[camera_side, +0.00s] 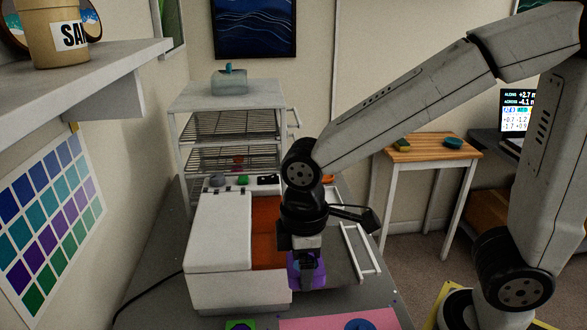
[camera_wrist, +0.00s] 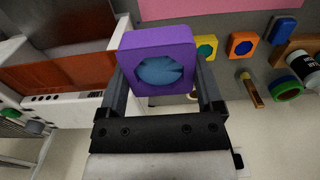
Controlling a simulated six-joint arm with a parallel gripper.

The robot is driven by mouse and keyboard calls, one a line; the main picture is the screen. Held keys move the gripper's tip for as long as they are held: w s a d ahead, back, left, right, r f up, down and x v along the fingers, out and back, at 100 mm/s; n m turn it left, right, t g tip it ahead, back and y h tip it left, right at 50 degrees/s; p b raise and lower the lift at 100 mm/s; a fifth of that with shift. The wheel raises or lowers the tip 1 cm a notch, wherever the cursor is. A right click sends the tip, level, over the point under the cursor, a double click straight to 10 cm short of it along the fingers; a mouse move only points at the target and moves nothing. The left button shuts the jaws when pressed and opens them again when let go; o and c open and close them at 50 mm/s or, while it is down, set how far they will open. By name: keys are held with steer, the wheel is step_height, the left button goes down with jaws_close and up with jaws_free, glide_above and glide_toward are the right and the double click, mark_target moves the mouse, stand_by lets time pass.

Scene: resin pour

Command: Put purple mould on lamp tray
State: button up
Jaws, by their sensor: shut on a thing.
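The purple mould (camera_wrist: 185,37) is a square block with a recess of blue resin facing the wrist camera. My gripper (camera_wrist: 160,75) is shut on it, with one finger on each side. In the side view the mould (camera_side: 293,277) hangs under my gripper (camera_side: 306,258), in front of the white lamp box's right edge. The lamp box (camera_side: 221,230) has an orange window. The grey lamp tray (camera_side: 338,262) with a white rail handle extends right of it, and the mould appears over or near its front left. The exact gap beneath is hard to tell.
A pink mat (camera_side: 330,320) lies in front, with a blue item (camera_side: 360,325) on it and a green mould (camera_side: 240,325) beside it. Yellow (camera_wrist: 205,46) and orange (camera_wrist: 243,44) moulds show in the wrist view. A wire rack (camera_side: 225,125) stands behind the lamp box.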

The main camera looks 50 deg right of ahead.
stand_by(0.6)
steer(key=w+d+f, duration=0.2)
steer(key=w+d, duration=0.2)
steer(key=d, duration=0.4)
steer(key=w+d+f, duration=0.3)
steer(key=w+d, duration=0.1)
steer(key=d, duration=0.5)
steer(key=shift+d+f, duration=0.1)
steer(key=shift+f, duration=3.9)
steer(key=shift+f, duration=0.15)
steer(key=o, duration=1)
